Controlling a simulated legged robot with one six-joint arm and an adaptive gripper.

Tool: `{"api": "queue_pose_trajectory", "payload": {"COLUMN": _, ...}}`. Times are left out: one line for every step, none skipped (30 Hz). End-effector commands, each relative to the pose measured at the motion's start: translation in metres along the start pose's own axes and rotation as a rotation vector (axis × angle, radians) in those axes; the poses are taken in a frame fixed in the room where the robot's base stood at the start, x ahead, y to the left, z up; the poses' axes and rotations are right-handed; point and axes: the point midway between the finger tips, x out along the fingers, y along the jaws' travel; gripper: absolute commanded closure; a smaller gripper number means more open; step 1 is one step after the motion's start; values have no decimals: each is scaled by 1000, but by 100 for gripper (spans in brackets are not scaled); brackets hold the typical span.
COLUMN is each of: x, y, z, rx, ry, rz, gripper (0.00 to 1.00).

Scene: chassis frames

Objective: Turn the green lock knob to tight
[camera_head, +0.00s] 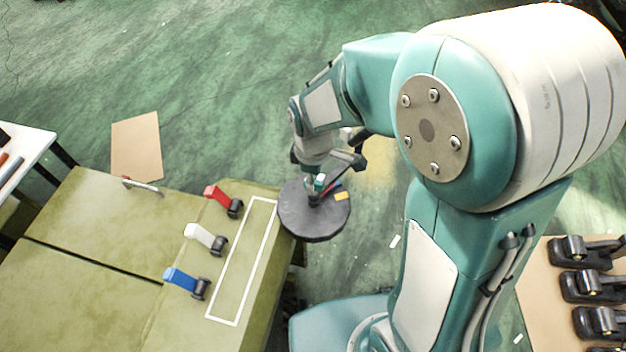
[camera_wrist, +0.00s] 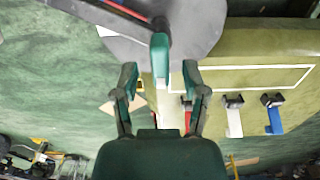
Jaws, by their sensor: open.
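The green lock knob (camera_head: 319,182) stands on a dark round disc (camera_head: 313,226) beside the olive cabinet. In the wrist view the knob (camera_wrist: 159,55) shows as a green lever with a rounded end on a dark post, centred in the gap between my fingertips. My gripper (camera_wrist: 160,75) is open, its two green-tipped fingers on either side of the knob's line with visible gaps. In the head view my gripper (camera_head: 335,165) is just above the disc, partly hiding the knob. I cannot tell how deep the knob reaches between the fingers.
Red (camera_head: 218,197), white (camera_head: 200,235) and blue (camera_head: 182,278) handled clamps sit on the olive cabinet (camera_head: 90,240), left of the disc. A yellow block (camera_head: 341,196) lies on the disc. Several black clamps (camera_head: 590,287) rest on a board at the right.

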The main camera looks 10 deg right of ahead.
Motion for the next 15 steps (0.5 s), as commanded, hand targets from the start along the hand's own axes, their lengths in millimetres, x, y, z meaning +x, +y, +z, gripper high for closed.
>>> {"api": "queue_pose_trajectory", "payload": {"x": 6, "y": 0, "z": 0, "rx": 0, "ry": -2, "rz": -2, "gripper": 43}}
{"api": "queue_pose_trajectory", "payload": {"x": 8, "y": 0, "z": 0, "rx": 0, "ry": -1, "rz": -2, "gripper": 43}}
{"api": "queue_pose_trajectory", "payload": {"x": 11, "y": 0, "z": 0, "rx": 1, "ry": -1, "rz": -1, "gripper": 43}}
{"api": "queue_pose_trajectory", "payload": {"x": 13, "y": 0, "z": 0, "rx": 1, "ry": -1, "rz": -1, "gripper": 43}}
{"api": "queue_pose_trajectory", "payload": {"x": 14, "y": 0, "z": 0, "rx": 1, "ry": 0, "rz": -1, "gripper": 43}}
{"api": "queue_pose_trajectory", "payload": {"x": 14, "y": 0, "z": 1, "rx": 1, "ry": 0, "rz": -1, "gripper": 43}}
{"api": "queue_pose_trajectory", "payload": {"x": 15, "y": 0, "z": 1, "rx": 1, "ry": 0, "rz": 0, "gripper": 43}}
{"api": "queue_pose_trajectory", "payload": {"x": 15, "y": 0, "z": 1, "rx": 1, "ry": 0, "rz": 0, "gripper": 43}}
{"api": "queue_pose_trajectory", "payload": {"x": 15, "y": 0, "z": 1, "rx": 1, "ry": 1, "rz": 0, "gripper": 43}}
{"api": "queue_pose_trajectory", "payload": {"x": 15, "y": 0, "z": 1, "rx": 1, "ry": 1, "rz": 0, "gripper": 43}}
{"api": "queue_pose_trajectory", "payload": {"x": 15, "y": 0, "z": 1, "rx": 1, "ry": 1, "rz": 0, "gripper": 43}}
{"api": "queue_pose_trajectory", "payload": {"x": 15, "y": 0, "z": 1, "rx": 1, "ry": 1, "rz": 0, "gripper": 43}}
{"api": "queue_pose_trajectory", "payload": {"x": 15, "y": 0, "z": 1, "rx": 1, "ry": 1, "rz": 0, "gripper": 43}}
{"api": "queue_pose_trajectory", "payload": {"x": 15, "y": 0, "z": 0, "rx": 1, "ry": 1, "rz": 0, "gripper": 56}}
{"api": "queue_pose_trajectory", "payload": {"x": 15, "y": 0, "z": 0, "rx": 1, "ry": 1, "rz": 0, "gripper": 74}}
